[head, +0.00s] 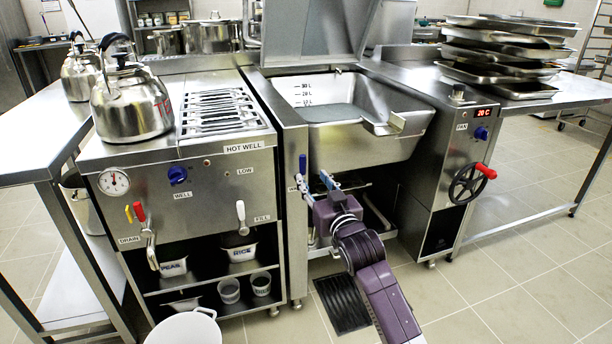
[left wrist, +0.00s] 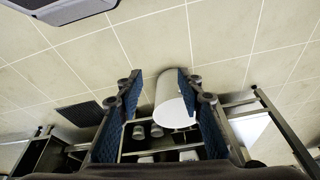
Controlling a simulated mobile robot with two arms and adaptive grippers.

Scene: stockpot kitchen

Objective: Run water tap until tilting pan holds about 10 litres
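The steel tilting pan (head: 385,150) stands open with its lid raised. Litre marks run down its inner back wall, and a flat grey surface (head: 330,113) shows below them; I cannot tell how deep any water is. A blue lever (head: 302,165), apparently the water tap's, stands upright on the narrow post left of the pan, above a partly hidden label starting with W. My right gripper (head: 313,183) is in front of the post, just below and right of the lever, fingers apart and empty. My left gripper (left wrist: 159,79) is open and empty in the left wrist view.
The hot well (head: 225,165) is at left, with kettles (head: 130,100) beside it. A white bin (head: 185,330) stands in front; it also shows in the left wrist view (left wrist: 174,95). The pan's red-handled wheel (head: 467,184) is at right. A dark floor grate (head: 342,303) lies below the pan.

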